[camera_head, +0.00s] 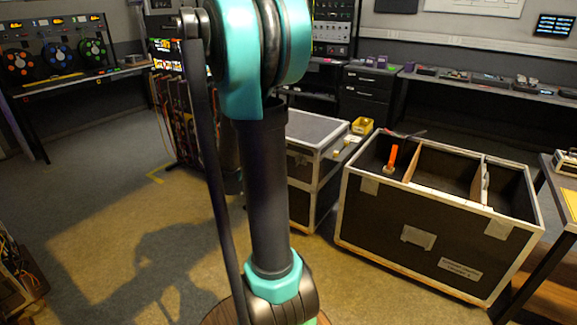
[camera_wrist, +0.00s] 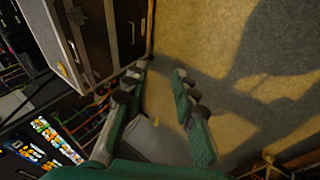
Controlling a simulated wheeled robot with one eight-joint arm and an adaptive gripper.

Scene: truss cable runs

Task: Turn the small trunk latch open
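The small trunk (camera_head: 318,130) is a black case with pale metal edges and a shut lid, standing right of my arm in the head view. My arm hides its left part. Its latch is too small to make out surely in the head view. In the wrist view, a dark case with metal edges (camera_wrist: 75,40), likely the small trunk, fills the upper left; a small pale fitting (camera_wrist: 132,32) shows on its dark face, perhaps the latch. My gripper (camera_wrist: 161,76) is open and empty, its fingers apart over the floor beside the case. The gripper is not seen in the head view.
A larger open black trunk (camera_head: 440,235) with wooden dividers and an orange-handled thing (camera_head: 391,158) stands at right. A yellow bin (camera_head: 362,126) is behind the small trunk. Hanging cables (camera_head: 170,110) are left of my arm. The floor (camera_head: 90,220) at left is clear.

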